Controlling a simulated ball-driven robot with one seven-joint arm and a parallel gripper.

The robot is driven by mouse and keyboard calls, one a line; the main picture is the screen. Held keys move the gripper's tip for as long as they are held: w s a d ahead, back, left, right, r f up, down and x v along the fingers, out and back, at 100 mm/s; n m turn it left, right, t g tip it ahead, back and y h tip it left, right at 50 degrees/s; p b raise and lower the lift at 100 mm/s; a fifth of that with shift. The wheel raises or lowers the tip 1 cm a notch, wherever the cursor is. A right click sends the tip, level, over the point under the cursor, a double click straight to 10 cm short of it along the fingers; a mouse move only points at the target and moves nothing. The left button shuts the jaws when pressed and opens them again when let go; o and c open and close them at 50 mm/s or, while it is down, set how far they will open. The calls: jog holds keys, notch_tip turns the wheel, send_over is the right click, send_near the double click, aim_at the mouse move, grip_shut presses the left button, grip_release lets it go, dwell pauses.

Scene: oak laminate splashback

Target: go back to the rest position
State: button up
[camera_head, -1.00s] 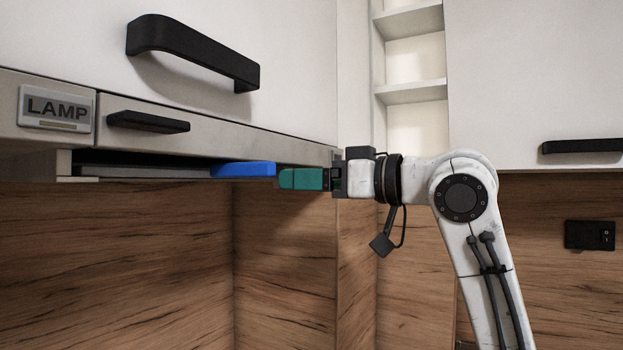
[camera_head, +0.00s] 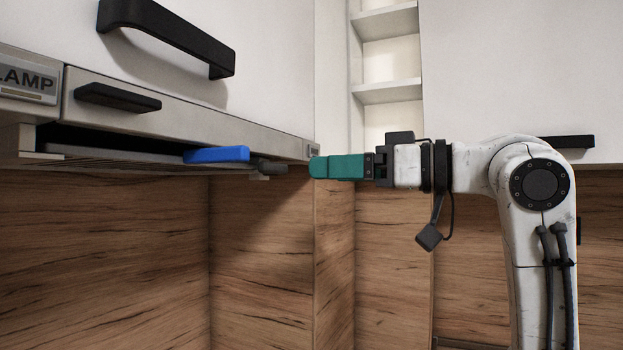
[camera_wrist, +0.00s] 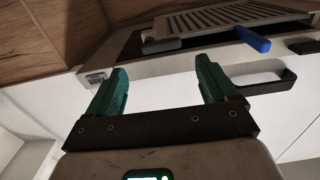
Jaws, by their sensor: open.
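My gripper (camera_head: 318,167) has green fingers and reaches left from my white arm in the head view. In the wrist view my gripper (camera_wrist: 160,85) shows two green fingers spread apart with nothing between them. In the head view the fingertips are to the right of a blue lever (camera_head: 217,155) under the cabinet, with a gap between. The blue lever also shows at the upper right of the wrist view (camera_wrist: 252,39), beyond the fingers.
A hood unit (camera_head: 180,115) with a black handle and a LAMP label (camera_head: 28,82) sits below a white cabinet (camera_head: 260,60). Open shelves (camera_head: 387,92) stand behind. Wood splashback (camera_head: 260,250) lies below, with open space in front of it.

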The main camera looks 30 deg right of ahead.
jog(key=shift+v, duration=1)
